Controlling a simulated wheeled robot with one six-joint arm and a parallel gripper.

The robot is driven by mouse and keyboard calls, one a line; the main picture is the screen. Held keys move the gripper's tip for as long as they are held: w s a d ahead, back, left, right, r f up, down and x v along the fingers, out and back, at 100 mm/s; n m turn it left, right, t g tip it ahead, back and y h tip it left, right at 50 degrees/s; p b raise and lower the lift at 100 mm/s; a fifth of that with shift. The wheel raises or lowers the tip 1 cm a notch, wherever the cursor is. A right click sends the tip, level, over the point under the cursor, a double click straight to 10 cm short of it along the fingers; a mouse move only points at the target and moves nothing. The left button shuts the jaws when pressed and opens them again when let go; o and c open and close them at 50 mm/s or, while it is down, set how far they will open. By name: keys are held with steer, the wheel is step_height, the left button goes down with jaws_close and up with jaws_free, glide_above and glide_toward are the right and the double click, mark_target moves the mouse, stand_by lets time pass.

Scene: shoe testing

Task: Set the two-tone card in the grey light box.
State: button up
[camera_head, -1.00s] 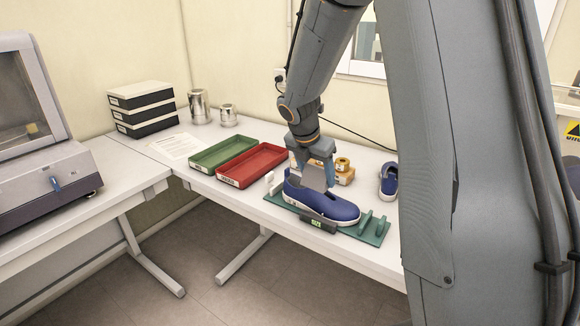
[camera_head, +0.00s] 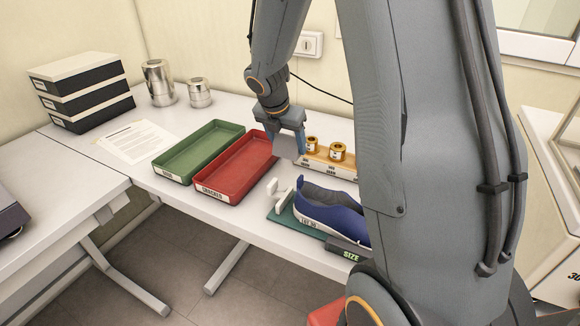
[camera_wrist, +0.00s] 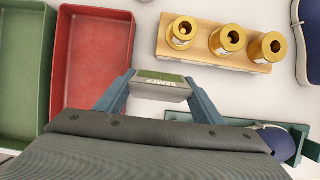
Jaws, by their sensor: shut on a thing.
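My gripper (camera_head: 281,128) is above the table, between the red tray and the wooden weight block. In the wrist view, my gripper (camera_wrist: 158,88) is shut on a small flat thing (camera_wrist: 161,85) with a dark green part and a pale grey part bearing printed letters, apparently the two-tone card. In the head view, a flat grey face (camera_head: 289,146) hangs below the fingers. I cannot make out a grey light box in either view.
A red tray (camera_head: 207,190) and a green tray (camera_head: 165,170) stand left of my gripper. A wooden block (camera_head: 325,164) with brass weights is right of it. A blue shoe (camera_head: 335,217) sits on a green size gauge in front. Stacked boxes (camera_head: 82,92) and metal tins stand at the back left.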

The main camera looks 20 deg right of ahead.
step_height(320, 180, down, 8)
steer(key=shift+s+f, duration=0.1)
steer(key=shift+f, duration=0.05)
stand_by(0.3)
steer(key=shift+f, duration=0.15)
steer(key=o, duration=0.7)
